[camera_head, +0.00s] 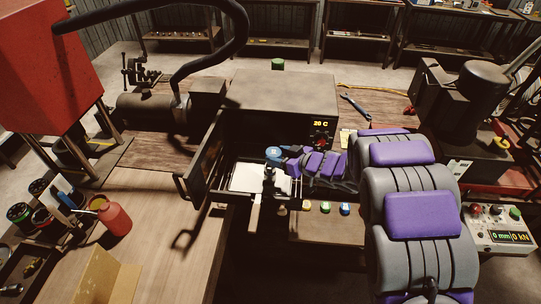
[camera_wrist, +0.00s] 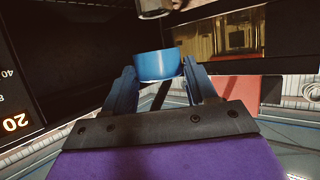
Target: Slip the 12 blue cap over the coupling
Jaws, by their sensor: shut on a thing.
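The blue cap (camera_wrist: 158,65) sits between the two fingers of my gripper (camera_wrist: 162,84) in the wrist view. In the head view the blue cap (camera_head: 273,152) shows at the tip of my gripper (camera_head: 283,157), in front of the heater's open front. A metal cylindrical end that looks like the coupling (camera_wrist: 153,8) shows at the top edge of the wrist view. It is apart from the cap in that picture, and most of it is cut off. I cannot make out the coupling clearly in the head view.
The heater (camera_head: 280,97) reads 20 C, and its door (camera_head: 203,158) stands open on the left. A pale tray (camera_head: 247,178) lies below my gripper. Small coloured pieces line the front ledge (camera_head: 328,229). A red bottle (camera_head: 115,218) stands on the left bench.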

